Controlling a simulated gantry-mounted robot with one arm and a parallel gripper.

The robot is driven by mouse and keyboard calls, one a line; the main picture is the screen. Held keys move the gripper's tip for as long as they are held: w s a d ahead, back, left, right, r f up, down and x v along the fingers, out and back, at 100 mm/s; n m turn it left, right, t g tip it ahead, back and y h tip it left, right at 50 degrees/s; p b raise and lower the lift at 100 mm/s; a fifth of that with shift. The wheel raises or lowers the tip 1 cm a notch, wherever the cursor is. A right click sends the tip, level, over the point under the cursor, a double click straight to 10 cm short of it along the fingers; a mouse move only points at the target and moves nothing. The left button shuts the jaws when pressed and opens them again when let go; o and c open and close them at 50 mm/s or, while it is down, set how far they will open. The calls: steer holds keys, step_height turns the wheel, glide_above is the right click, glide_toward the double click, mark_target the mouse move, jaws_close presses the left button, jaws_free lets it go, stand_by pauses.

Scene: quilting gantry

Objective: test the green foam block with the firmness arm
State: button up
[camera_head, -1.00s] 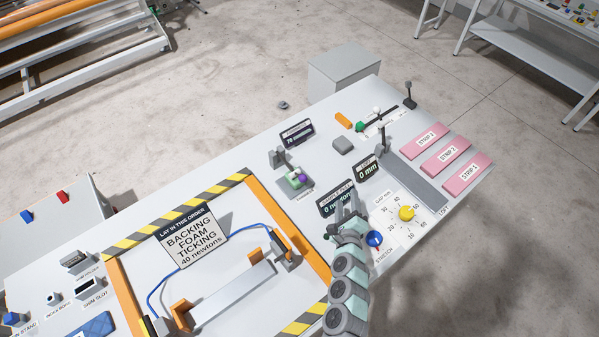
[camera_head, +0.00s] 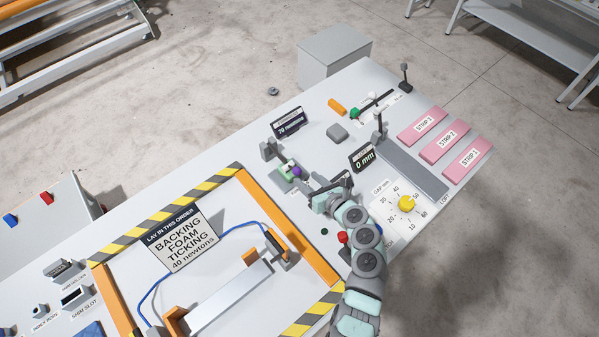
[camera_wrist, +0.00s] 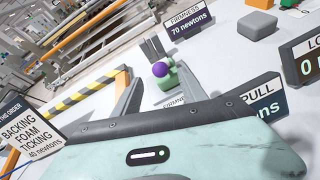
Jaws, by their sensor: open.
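The green foam block (camera_head: 286,167) sits at the firmness station near the middle of the table. The firmness arm's purple ball knob (camera_head: 297,172) shows beside it, next to a grey upright (camera_head: 268,151). In the wrist view the purple ball (camera_wrist: 160,69) overlaps the green block (camera_wrist: 170,80), between my two fingers. I cannot tell whether the ball touches the block. My gripper (camera_head: 327,187) is open and empty, just right of the station and apart from the knob. The firmness display (camera_head: 288,124) behind reads 70 newtons.
The loft display (camera_head: 363,158) reads 0 mm. The sample pull display (camera_wrist: 264,100) stands close right of my fingers. A grey block (camera_head: 337,132) and orange block (camera_head: 337,106) lie behind. A framed work area (camera_head: 253,180) with a blue cable lies left.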

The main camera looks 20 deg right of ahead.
mark_target(299, 173)
steer(key=shift+b+x, duration=0.3)
steer(key=shift+x, duration=2.45)
steer(key=shift+c, duration=0.4)
jaws_close()
